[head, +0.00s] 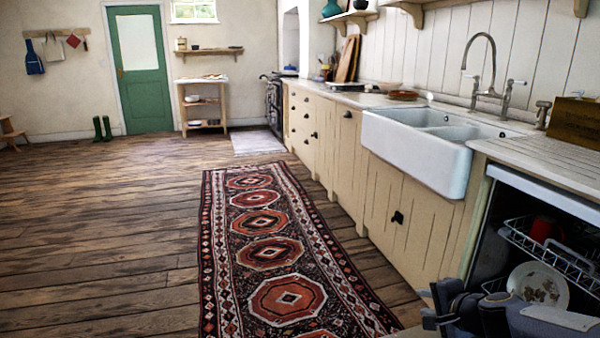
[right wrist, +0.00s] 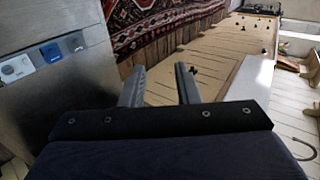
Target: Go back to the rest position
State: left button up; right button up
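My right gripper (right wrist: 160,84) shows in the right wrist view with its two fingers apart and nothing between them. In the head view my right arm comes in at the bottom right, in front of the open dishwasher, and the gripper (head: 430,306) is only partly visible. My left arm and left gripper are in neither view.
The open dishwasher (head: 502,205) holds a patterned plate (head: 538,285) and a red mug (head: 545,229) in its racks. Cream cupboards (head: 408,215) and a white sink (head: 418,150) line the right. A patterned rug (head: 268,252) lies on open wooden floor (head: 100,235). A grey metal panel with a dial (right wrist: 50,70) is close at the left of the wrist view.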

jog(key=s+a+r+n+g+y, duration=0.1)
jog(key=s+a+r+n, duration=0.25)
jog(key=s, duration=0.45)
jog(key=s+a+r+n+g+y, duration=0.1)
jog(key=s+a+r+n, duration=0.1)
jog(key=s+a+n, duration=0.45)
jog(key=s+d+f+n+g, duration=0.1)
jog(key=s+f, duration=0.1)
jog(key=s, duration=0.6)
jog(key=s+d+f+n+g, duration=0.1)
jog(key=s+f+n+g, duration=0.15)
jog(key=s, duration=0.45)
notch_tip(320, 180, up, 29)
jog(key=h+p, duration=0.1)
jog(key=p, duration=2.8)
jog(key=shift+s+d+f+t, duration=0.15)
jog(key=shift+s+d+t, duration=0.05)
jog(key=shift+t, duration=0.15)
jog(key=shift+m, duration=0.25)
